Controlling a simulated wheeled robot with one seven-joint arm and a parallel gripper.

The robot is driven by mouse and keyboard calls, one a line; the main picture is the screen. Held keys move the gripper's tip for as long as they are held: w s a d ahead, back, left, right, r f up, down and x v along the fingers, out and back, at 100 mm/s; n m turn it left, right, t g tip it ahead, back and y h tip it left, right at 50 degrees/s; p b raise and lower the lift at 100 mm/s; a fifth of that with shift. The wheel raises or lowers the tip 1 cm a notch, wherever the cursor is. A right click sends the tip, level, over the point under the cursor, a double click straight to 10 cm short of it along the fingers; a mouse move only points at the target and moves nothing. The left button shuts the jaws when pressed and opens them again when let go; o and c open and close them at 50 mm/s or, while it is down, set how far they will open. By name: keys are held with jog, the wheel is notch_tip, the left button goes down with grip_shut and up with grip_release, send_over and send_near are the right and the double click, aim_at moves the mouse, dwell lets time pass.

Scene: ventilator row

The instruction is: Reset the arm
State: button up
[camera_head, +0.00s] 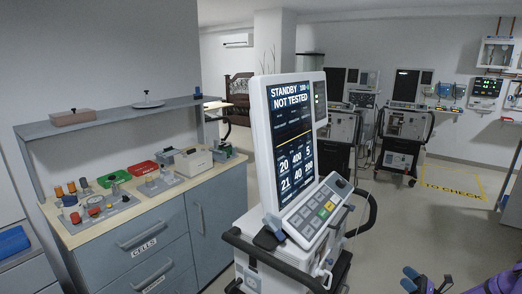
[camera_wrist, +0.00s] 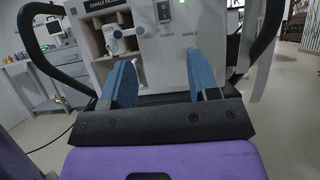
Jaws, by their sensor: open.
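My gripper (camera_wrist: 163,82) is open in the wrist view, its two blue fingers wide apart with nothing between them. Behind the fingers is a pale ventilator (camera_wrist: 188,45) with a black rocker switch (camera_wrist: 164,11), a label reading "INHALE" and a recess on the left holding a white fitting (camera_wrist: 120,34). I cannot tell whether the fingers touch its face. In the head view, my gripper (camera_head: 427,284) shows only partly at the lower right, purple and dark. A ventilator (camera_head: 293,145) stands upright in the middle, its screen reading "STANDBY" and "NOT TESTED".
A grey cabinet (camera_head: 150,245) on the left has a wooden top with coloured parts and trays. A shelf (camera_head: 110,122) runs above it. Other ventilators (camera_head: 405,125) stand at the back right. A yellow floor marking (camera_head: 455,185) reads "TO CHECK". The floor there looks clear.

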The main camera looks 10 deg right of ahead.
jog(key=w+a+r+n+g+y, duration=0.1)
jog(key=w+a+r+n+g, duration=0.25)
jog(key=r, duration=0.35)
jog(key=w+a+r+n+g, duration=0.2)
jog(key=a+r+n+g, duration=0.1)
jog(key=r+g, duration=0.25)
jog(key=w+a+r+n+g+y, duration=0.1)
jog(key=w+a+r+n+g, duration=0.2)
jog(key=r, duration=0.4)
jog(key=s+a+r+n+g+h, duration=0.2)
jog(key=a+r+n+g+h, duration=0.5)
jog(key=a+r, duration=0.8)
jog(key=s+a+r+n+h, duration=0.3)
jog(key=s+a+r, duration=0.25)
jog(key=r, duration=0.25)
jog(key=s+a+r+n+h, duration=0.35)
jog(key=s+a+r, duration=0.2)
jog(key=r, duration=0.25)
jog(key=s+a+r+n+t+h, duration=0.1)
jog(key=s+r+n+t+h, duration=0.1)
jog(key=s, duration=0.6)
jog(key=s+a+r+n+t+h, duration=0.1)
jog(key=s+a+r+n+t, duration=0.1)
jog(key=s, duration=0.6)
jog(key=shift+s+a+r+n+t+h, duration=0.2)
jog(key=shift+s+r+n+t+h, duration=0.25)
jog(key=shift+t, duration=0.65)
